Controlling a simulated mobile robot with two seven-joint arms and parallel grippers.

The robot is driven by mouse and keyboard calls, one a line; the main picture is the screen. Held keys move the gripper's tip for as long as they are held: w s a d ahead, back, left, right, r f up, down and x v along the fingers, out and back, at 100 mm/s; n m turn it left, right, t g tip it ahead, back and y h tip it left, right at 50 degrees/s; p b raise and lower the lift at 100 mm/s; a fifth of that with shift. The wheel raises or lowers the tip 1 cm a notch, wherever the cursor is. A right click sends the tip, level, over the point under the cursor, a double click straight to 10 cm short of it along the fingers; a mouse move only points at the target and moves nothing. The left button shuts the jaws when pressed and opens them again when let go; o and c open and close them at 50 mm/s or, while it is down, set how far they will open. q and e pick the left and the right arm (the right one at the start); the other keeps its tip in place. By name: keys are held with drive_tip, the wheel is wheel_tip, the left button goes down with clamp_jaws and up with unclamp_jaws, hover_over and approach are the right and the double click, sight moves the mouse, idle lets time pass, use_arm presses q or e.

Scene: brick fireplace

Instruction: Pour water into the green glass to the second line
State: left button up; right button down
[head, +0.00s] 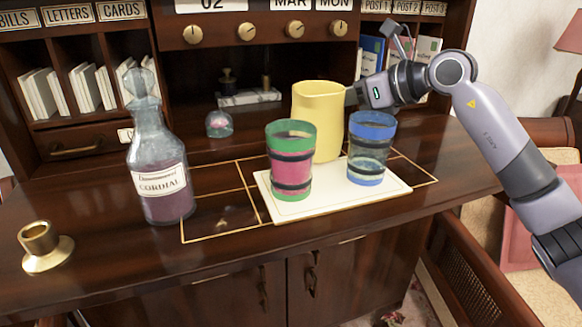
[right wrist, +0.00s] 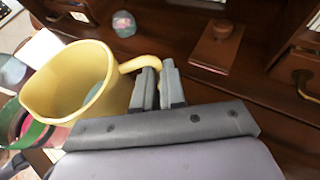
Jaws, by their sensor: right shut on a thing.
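The green glass (head: 291,160) has a green rim and base, two dark bands and pink liquid inside. The pink reaches about the upper band or a little above; the exact level is hard to tell. It stands on the white tray (head: 380,194). A yellow pitcher (head: 318,115) is upright just behind it, its base partly hidden. My right gripper (head: 352,95) is shut on the pitcher's handle; the right wrist view also shows its fingers (right wrist: 149,88) around the handle (right wrist: 140,62). My left gripper is not in view.
A blue-rimmed glass (head: 370,148) stands on the tray to the right. A cordial bottle (head: 158,165) and a brass candlestick (head: 45,247) stand to the left. A small glass dome (head: 219,124) sits further back. The desk between bottle and tray is clear.

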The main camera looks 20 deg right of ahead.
drive_tip(key=shift+r, duration=0.15)
wheel_tip(320, 180, up, 3)
drive_tip(key=p, duration=0.2)
drive_tip(key=shift+p, duration=0.3)
